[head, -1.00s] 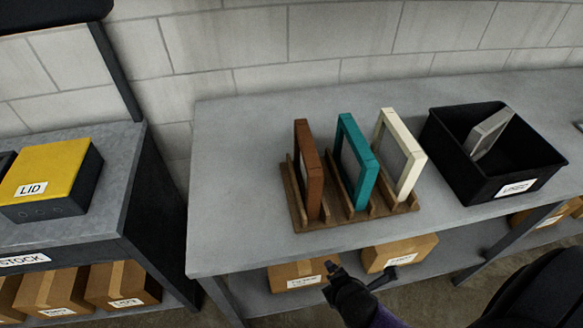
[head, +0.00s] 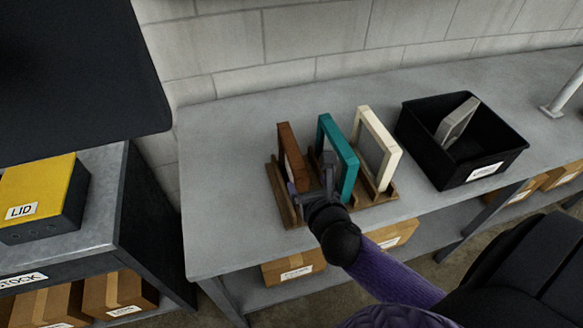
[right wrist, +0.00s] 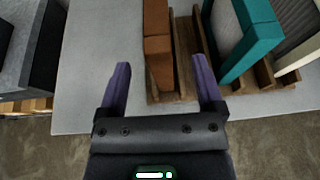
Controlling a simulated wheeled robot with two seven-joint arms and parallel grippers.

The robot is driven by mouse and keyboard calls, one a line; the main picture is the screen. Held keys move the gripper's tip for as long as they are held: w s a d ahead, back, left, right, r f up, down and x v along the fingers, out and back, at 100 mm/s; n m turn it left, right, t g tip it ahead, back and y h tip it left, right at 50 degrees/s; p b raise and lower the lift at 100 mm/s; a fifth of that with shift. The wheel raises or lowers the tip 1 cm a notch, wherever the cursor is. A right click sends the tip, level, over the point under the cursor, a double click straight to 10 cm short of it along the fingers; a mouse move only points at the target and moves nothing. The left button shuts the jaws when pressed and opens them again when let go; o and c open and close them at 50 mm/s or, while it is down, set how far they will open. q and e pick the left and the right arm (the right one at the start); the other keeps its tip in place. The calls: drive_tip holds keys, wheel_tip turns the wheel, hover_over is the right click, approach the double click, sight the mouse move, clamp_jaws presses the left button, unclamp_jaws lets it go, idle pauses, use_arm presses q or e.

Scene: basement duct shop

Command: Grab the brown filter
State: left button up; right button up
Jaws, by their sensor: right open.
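The brown filter (head: 292,155) stands upright in the left slot of a wooden rack (head: 281,207) on the grey bench. My right gripper (head: 310,175) is open and empty, at the front of the rack, hiding the filter's lower part in the head view. Its purple fingers (right wrist: 158,68) show apart in the right wrist view. I cannot tell whether it touches the filter. My left gripper is not in view.
A teal filter (head: 337,155) and a cream filter (head: 377,148) stand in the same rack to the right. A black bin (head: 462,145) holds a grey filter (head: 457,120). The bench (head: 225,160) is clear left of the rack. A yellow-lidded box (head: 42,195) stands on the left unit.

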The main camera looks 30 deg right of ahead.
sight(303, 178)
drive_tip(key=b+x, duration=0.1)
drive_tip(key=x, duration=0.5)
drive_tip(key=shift+w+a+f, duration=0.1)
drive_tip(key=shift+w+f, duration=0.1)
drive_tip(key=shift+w, duration=0.05)
clamp_jaws()
